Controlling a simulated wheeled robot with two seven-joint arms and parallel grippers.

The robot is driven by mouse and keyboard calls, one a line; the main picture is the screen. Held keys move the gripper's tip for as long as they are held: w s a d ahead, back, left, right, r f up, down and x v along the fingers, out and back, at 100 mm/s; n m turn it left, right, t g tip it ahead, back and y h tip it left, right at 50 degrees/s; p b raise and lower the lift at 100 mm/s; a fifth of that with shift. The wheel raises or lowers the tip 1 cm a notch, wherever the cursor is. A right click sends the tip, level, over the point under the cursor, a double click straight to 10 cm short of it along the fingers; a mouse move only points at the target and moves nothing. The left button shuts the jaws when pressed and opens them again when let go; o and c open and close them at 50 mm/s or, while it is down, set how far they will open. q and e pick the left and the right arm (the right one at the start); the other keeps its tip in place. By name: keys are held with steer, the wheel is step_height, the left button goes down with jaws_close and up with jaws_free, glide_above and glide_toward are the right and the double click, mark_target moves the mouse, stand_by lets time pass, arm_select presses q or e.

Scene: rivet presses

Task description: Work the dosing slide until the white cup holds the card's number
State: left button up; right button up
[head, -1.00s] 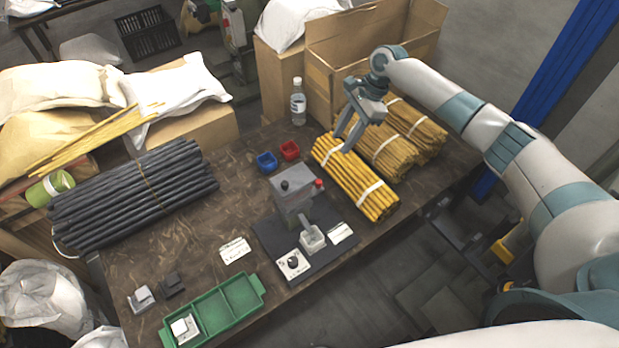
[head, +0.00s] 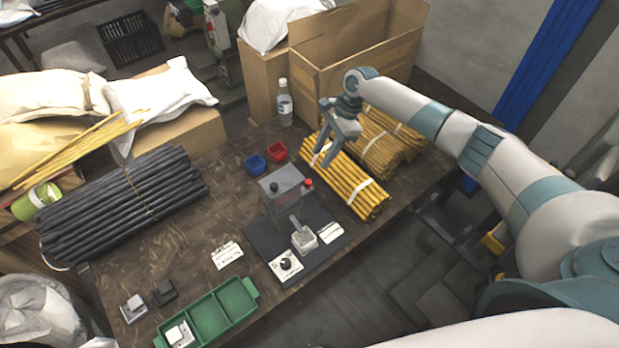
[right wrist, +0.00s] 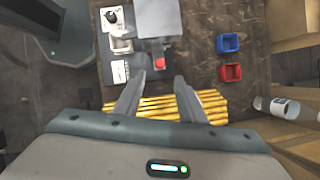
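White cards with print lie to the left (head: 227,255) and on the plate to the right (head: 330,232). My right gripper (head: 320,163) is open and empty above the yellow sticks, right of the device. In the right wrist view its fingers (right wrist: 155,84) are apart near the red knob. My left gripper is out of view.
Blue (head: 255,165) and red (head: 277,151) bins stand behind the device, and a bottle (head: 284,103) behind them. Yellow stick bundles (head: 345,178) lie at right, a dark bundle (head: 122,203) at left. A green tray (head: 207,318) is at the front. A dial (head: 286,264) sits on the plate.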

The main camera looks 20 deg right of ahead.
mark_target(308, 182)
steer(key=shift+b+x, duration=5.1)
steer(key=shift+x, duration=0.6)
steer(key=shift+d, duration=0.1)
jaws_close()
